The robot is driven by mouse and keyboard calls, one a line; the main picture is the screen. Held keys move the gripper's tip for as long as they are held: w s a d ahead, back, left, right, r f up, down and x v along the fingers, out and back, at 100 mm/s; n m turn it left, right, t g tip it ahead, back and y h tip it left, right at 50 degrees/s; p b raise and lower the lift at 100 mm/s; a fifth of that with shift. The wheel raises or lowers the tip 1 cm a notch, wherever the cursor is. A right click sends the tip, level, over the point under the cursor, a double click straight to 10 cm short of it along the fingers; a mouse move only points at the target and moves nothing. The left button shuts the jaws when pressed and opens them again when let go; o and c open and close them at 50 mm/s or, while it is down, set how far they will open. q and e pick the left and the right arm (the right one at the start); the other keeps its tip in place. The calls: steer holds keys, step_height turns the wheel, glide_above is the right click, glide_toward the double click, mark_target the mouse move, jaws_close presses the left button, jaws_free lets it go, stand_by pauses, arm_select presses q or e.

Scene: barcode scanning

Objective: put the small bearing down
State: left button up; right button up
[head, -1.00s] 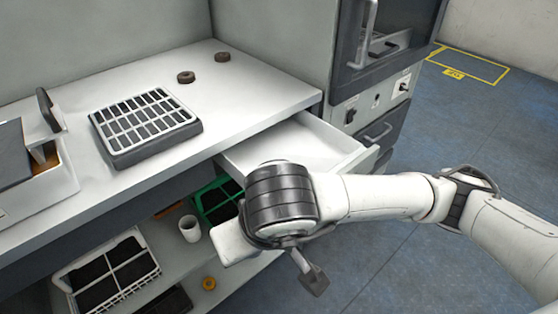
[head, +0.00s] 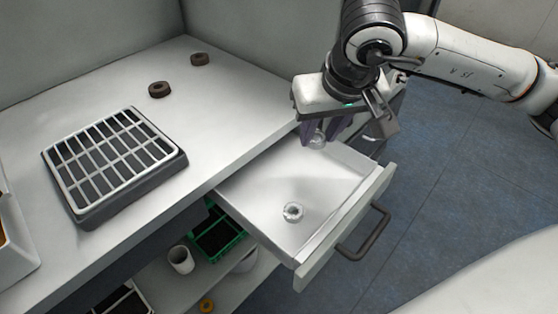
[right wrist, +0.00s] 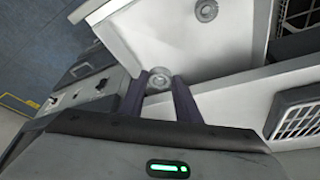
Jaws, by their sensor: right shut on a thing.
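My right gripper (head: 321,131) is shut on a small silver bearing (head: 317,139), held above the far end of the open drawer (head: 262,174). In the right wrist view the same bearing (right wrist: 159,79) sits between the two dark fingertips of the right gripper (right wrist: 160,84). A second silver ring-shaped bearing (head: 293,212) lies on the drawer floor toward the front; it also shows in the right wrist view (right wrist: 206,10). My left gripper is not in view.
Below are a green crate (head: 240,243) and a white cup (head: 181,260). Most of the drawer floor is clear.

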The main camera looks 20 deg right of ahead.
glide_above(313, 176)
steer(key=s, duration=0.2)
steer(key=f, duration=0.4)
steer(key=shift+w+a+f, duration=0.15)
steer(key=shift+w+f, duration=0.1)
steer(key=shift+f, duration=0.15)
steer(key=shift+f+b, duration=0.4)
steer(key=shift+f, duration=2.1)
steer(key=o, duration=1.2)
steer(key=shift+r, duration=0.45)
steer(key=p+v, duration=0.1)
steer(key=v, duration=1)
steer(key=shift+s+a+r, duration=0.1)
steer(key=shift+s+r, duration=0.05)
steer(key=shift+r, duration=0.05)
